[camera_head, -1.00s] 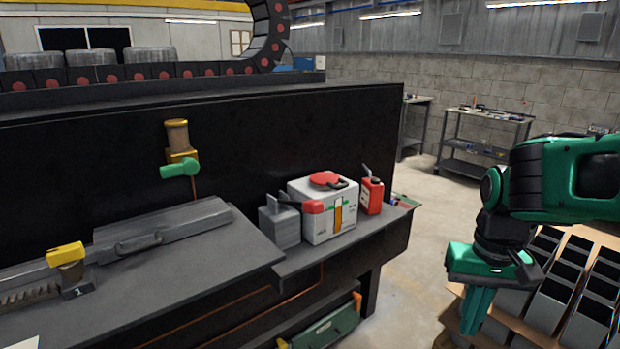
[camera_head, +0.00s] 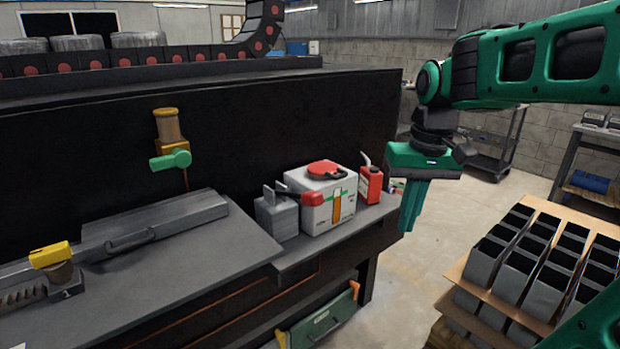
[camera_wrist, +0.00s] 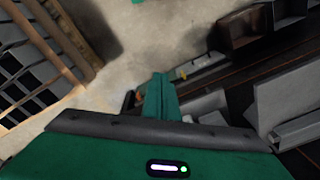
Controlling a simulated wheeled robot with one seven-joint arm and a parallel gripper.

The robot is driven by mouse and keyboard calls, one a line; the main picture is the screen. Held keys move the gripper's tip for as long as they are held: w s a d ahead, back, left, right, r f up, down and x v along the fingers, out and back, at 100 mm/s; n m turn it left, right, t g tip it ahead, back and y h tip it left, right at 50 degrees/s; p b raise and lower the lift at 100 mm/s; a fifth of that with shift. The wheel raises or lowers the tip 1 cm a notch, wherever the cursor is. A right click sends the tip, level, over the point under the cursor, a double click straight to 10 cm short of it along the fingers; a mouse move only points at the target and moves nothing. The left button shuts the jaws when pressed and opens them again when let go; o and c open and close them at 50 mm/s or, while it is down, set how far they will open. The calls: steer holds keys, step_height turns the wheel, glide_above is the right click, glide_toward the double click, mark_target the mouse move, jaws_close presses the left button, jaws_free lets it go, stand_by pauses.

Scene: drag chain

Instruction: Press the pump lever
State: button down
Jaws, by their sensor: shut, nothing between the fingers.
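The pump is a white box (camera_head: 322,215) with a grey block (camera_head: 277,218) at its left side, on the low shelf of the dark bench. Its lever ends in a red knob (camera_head: 312,198) pointing right across the front of the box. A red cap with a dark handle (camera_head: 327,170) is on top of the box. My gripper (camera_head: 408,226) is shut and empty, pointing down, right of the pump and apart from it. In the wrist view my fingers (camera_wrist: 160,84) are together, with floor and bench edge beyond; the lever is not clearly seen there.
A red can (camera_head: 370,186) stands right of the pump. A green valve handle (camera_head: 171,160) sticks out from the bench's back panel. Clear floor lies between bench and pallet.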

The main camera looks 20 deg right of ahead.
steer(key=w+a+r+n, duration=0.3)
steer(key=w+a+r, duration=0.3)
steer(key=w+r, duration=0.2)
steer(key=w+a+r+n+t, duration=0.1)
steer(key=w+a+r+n, duration=0.3)
steer(key=w+a+r, duration=0.3)
steer(key=shift+w+r, duration=0.75)
steer(key=shift+w, duration=0.3)
steer(key=shift+f, duration=0.2)
glide_above(311, 192)
steer(key=f, duration=1.2)
steer(key=shift+s+d+f, duration=0.1)
steer(key=shift+s, duration=0.2)
steer(key=shift+s+f, duration=0.1)
steer(key=shift+f, duration=0.35)
